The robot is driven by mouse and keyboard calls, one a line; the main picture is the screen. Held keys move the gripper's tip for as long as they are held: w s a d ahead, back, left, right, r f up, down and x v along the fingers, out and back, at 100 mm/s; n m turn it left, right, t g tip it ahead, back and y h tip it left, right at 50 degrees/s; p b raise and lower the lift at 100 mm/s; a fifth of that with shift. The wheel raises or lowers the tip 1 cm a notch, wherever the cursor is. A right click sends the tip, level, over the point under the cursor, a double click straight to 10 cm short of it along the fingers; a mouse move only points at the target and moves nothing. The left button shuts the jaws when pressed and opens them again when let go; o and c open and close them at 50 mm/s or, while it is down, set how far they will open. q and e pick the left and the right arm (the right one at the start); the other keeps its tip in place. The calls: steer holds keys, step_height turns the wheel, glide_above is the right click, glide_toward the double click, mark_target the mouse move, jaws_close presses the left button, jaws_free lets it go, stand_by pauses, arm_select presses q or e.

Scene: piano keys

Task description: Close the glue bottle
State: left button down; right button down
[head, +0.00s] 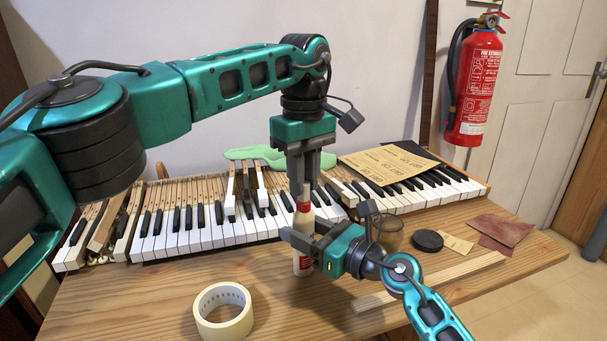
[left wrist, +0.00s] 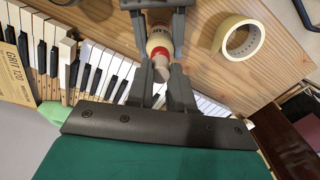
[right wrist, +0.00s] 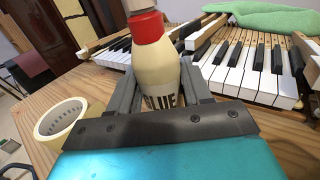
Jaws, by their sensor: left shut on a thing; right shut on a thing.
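The glue bottle (head: 303,222) stands upright in front of the piano keys, cream with a red collar and a label. My right gripper (head: 306,246) is shut around its body; the right wrist view shows the bottle (right wrist: 155,68) between the fingers (right wrist: 156,92). My left gripper (head: 302,186) points down from above, shut on a pale cap at the bottle's top. In the right wrist view the cap (right wrist: 139,5) is directly above the red collar, cut by the frame edge. The left wrist view shows the cap (left wrist: 160,73) between the fingers (left wrist: 160,80); its seating is unclear.
Piano keys (head: 205,229) run along the back of the wooden table (head: 270,290). A tape roll (head: 223,311) lies front left. A wood strip (head: 440,279) lies near the right arm.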

arm_select(q)
steer(key=m, duration=0.6)
steer(key=shift+m, duration=0.4)
steer(key=m, duration=0.6)
steer(key=c, duration=1)
jaws_free()
steer(key=shift+r, duration=2.25)
steer(key=shift+c, duration=0.4)
